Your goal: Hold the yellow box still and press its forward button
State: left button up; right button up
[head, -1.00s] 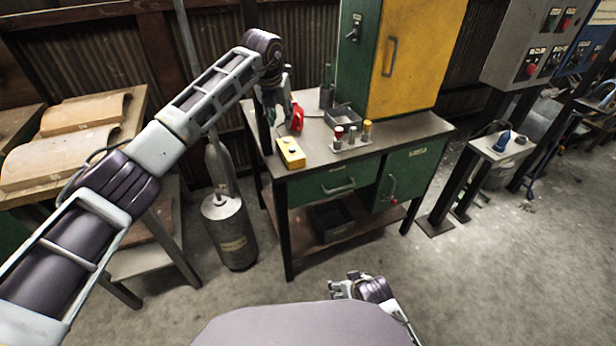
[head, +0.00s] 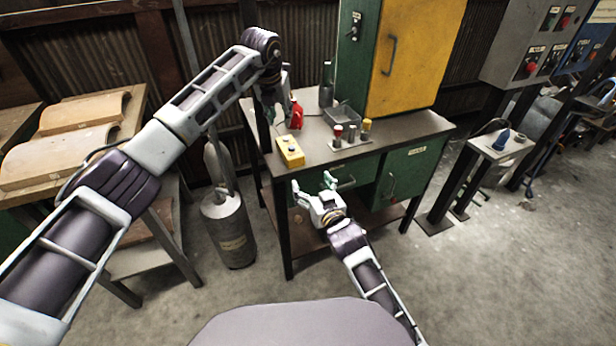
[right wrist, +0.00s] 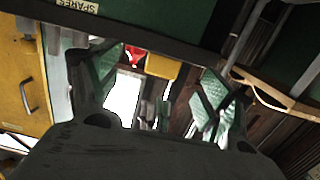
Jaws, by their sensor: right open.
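The yellow box (head: 291,152) sits on the near left part of the workbench top, with small buttons on its upper face. In the right wrist view a yellow shape (right wrist: 162,66), seemingly the box, shows between the fingers. My left gripper (head: 272,112) points down at the bench's left edge, behind the box and apart from it; its fingers are too small and dark to judge. My right gripper (head: 313,186) is open and empty in front of the bench, below the box; its spread fingers also show in the right wrist view (right wrist: 160,92).
A red object (head: 296,116) stands behind the box beside my left gripper. A rack of coloured-topped cylinders (head: 350,140) and a grey tray (head: 343,116) are to the right. The workbench (head: 400,131) carries a green and yellow cabinet (head: 416,60). A gas cylinder (head: 229,228) stands left.

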aim_at(292, 148)
jog(key=r, duration=0.2)
jog(key=a+r+y, duration=0.1)
jog(key=shift+w+a+r+t, duration=0.15)
jog(key=shift+w+t, duration=0.1)
jog(key=shift+t, duration=0.15)
jog(key=shift+w, duration=0.25)
jog(key=shift+x, duration=6.65)
jog(key=shift+c, duration=0.3)
pick_arm(q)
jog(key=shift+c, duration=0.2)
pick_arm(e)
jog(key=c, duration=1.1)
pick_arm(q)
grip_shut()
pick_arm(e)
jog(key=shift+c, duration=0.3)
